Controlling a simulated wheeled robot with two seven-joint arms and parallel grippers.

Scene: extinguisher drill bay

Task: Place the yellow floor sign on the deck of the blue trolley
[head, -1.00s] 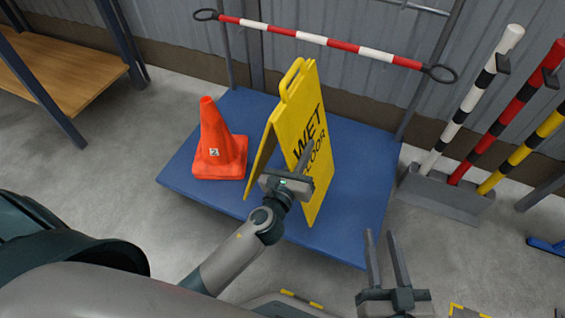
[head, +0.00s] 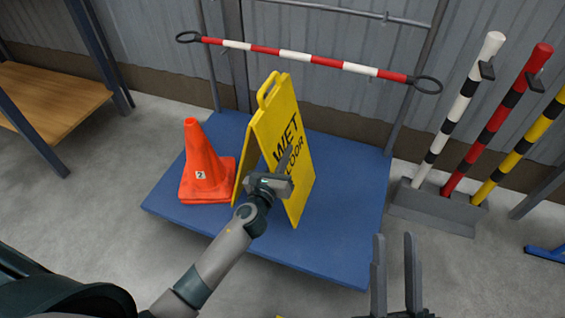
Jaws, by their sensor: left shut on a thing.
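The yellow floor sign (head: 292,128), an A-frame lettered WET FLOOR, stands upright over the blue trolley deck (head: 340,235), right of the orange cone. Whether its feet touch the deck is hard to tell.
An orange cone (head: 202,165) stands on the deck's left part, close to the sign. A red-and-white bar (head: 295,57) spans the trolley's back. Striped posts (head: 497,120) stand in a grey base (head: 436,209) to the right. A wooden shelf (head: 50,98) is at left.

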